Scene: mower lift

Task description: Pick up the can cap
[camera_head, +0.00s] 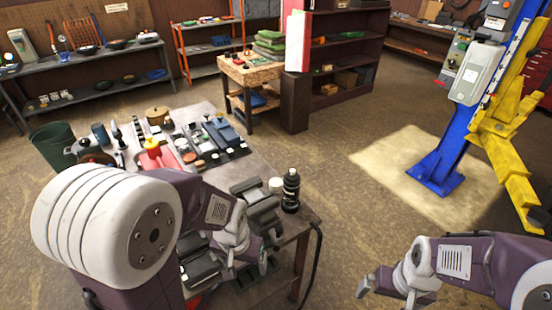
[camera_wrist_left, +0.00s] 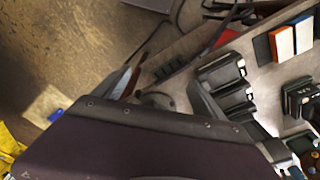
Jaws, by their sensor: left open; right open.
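A red can (camera_head: 158,160) with a yellow cap (camera_head: 152,144) on its top stands on the cluttered workbench, behind my left arm in the head view. This yellow piece looks like the can cap. I cannot make it out in the left wrist view. My left gripper (camera_head: 256,258) is open over the near right part of the bench, well to the right of and nearer than the can. Its two fingers show apart in the wrist view (camera_wrist_left: 160,92), with nothing between them. My right gripper (camera_head: 385,291) is open and empty over the floor at the lower right.
The workbench (camera_head: 205,112) carries several tools, a dark vise (camera_head: 257,204) and a black bottle (camera_head: 291,190) near its right edge. A green bin (camera_head: 54,145) stands at left. A blue and yellow lift post (camera_head: 460,135) stands at right. The middle floor is clear.

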